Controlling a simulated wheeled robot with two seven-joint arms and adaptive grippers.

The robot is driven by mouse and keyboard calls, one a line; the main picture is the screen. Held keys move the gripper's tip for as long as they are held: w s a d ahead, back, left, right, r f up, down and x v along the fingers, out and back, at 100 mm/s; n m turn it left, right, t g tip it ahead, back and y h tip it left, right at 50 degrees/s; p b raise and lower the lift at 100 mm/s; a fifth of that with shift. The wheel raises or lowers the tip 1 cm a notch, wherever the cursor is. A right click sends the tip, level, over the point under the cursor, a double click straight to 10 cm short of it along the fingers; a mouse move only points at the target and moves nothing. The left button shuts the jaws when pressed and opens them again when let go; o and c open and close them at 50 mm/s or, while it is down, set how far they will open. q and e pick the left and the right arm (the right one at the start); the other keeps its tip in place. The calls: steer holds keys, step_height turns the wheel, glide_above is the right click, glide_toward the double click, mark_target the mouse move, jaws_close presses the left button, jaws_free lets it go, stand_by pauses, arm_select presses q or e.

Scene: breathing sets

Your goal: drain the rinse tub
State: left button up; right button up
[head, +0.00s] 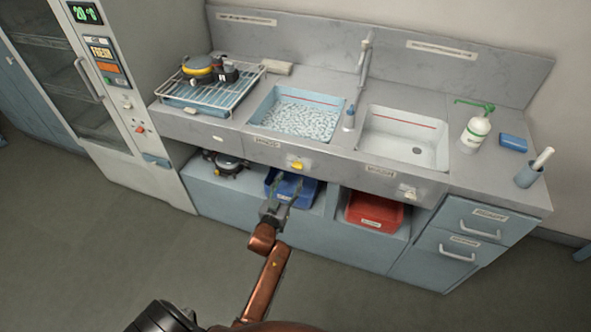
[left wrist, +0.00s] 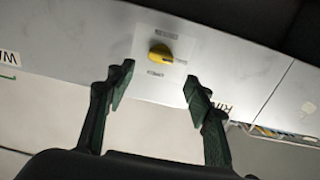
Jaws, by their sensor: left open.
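Two tubs are set in the counter. The left tub (head: 341,103) holds white, bubbly-looking contents (head: 297,118); the right tub (head: 372,117) looks empty, with its drain visible. A yellow knob (head: 296,166) sits on the front panel below the left tub. It also shows in the left wrist view (left wrist: 160,53), between and beyond my fingertips. My left gripper (head: 286,184) is open and empty, in front of the panel and apart from the knob. My right gripper is not in view.
A pale knob (head: 408,192) is on the panel below the right tub. A blue bin (head: 291,187) and a red bin (head: 374,211) stand in the open shelves below. A wire rack (head: 211,93) is left of the tubs. The floor in front is clear.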

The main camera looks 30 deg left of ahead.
mark_target(296, 168)
arm_select(q)
steer(key=b+x, duration=0.1)
steer(key=x, duration=0.6)
steer(key=shift+w+f, duration=0.1)
steer(key=shift+f, duration=0.05)
steer(key=c, duration=1.2)
